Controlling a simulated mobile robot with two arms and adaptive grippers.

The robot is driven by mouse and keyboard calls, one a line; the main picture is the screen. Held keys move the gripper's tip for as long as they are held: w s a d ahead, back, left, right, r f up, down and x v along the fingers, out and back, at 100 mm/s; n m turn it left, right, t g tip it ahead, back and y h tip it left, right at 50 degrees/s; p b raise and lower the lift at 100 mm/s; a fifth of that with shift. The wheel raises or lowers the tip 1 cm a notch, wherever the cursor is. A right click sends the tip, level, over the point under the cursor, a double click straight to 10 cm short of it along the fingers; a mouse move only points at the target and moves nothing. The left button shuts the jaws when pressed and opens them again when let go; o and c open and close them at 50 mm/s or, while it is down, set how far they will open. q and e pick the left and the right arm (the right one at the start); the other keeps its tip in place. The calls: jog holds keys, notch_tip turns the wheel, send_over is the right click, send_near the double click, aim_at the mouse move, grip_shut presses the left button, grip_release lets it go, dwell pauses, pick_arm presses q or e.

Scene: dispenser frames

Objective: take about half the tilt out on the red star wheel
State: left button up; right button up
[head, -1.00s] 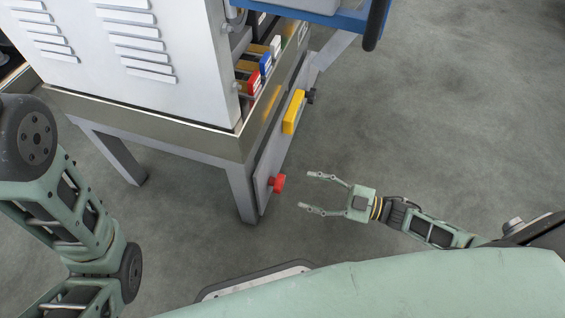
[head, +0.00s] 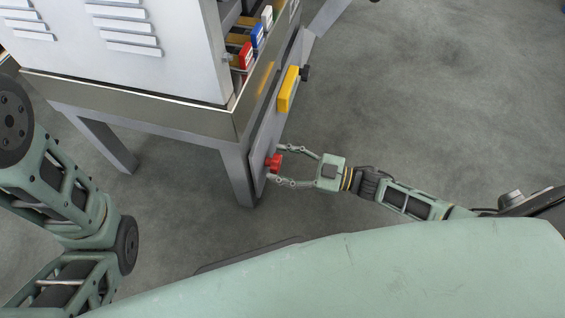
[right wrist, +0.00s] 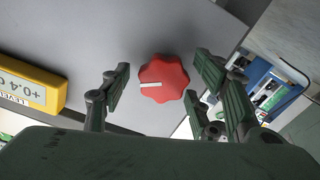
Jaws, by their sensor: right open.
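The red star wheel (head: 273,162) sits low on the grey side panel of the machine's stand. In the right wrist view the red star wheel (right wrist: 166,75) faces me, its white mark pointing left. My right gripper (head: 276,164) is open, with one finger on each side of the wheel. In the wrist view a gap shows between each finger and the wheel; I cannot tell whether the tips reach past its face. The yellow level display (head: 288,89) also shows in the wrist view (right wrist: 56,92), upside down, reading about +0.4. My left gripper is out of view.
A black knob (head: 305,73) sits beyond the yellow display. Red (head: 246,56), blue and white labelled parts stand in the machine above. The stand's leg (head: 238,178) is close to the wheel. Open grey floor (head: 440,110) lies to the right.

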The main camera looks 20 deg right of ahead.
jog(key=shift+c, duration=0.4)
jog(key=c, duration=1)
jog(key=shift+r+n+p, duration=0.15)
jog(key=shift+n+p, duration=0.25)
jog(key=shift+p, duration=0.05)
jog(key=shift+d+n, duration=0.1)
jog(key=shift+n, duration=0.5)
jog(key=shift+w, duration=0.1)
jog(key=o, duration=1.1)
jog(key=shift+f, duration=0.2)
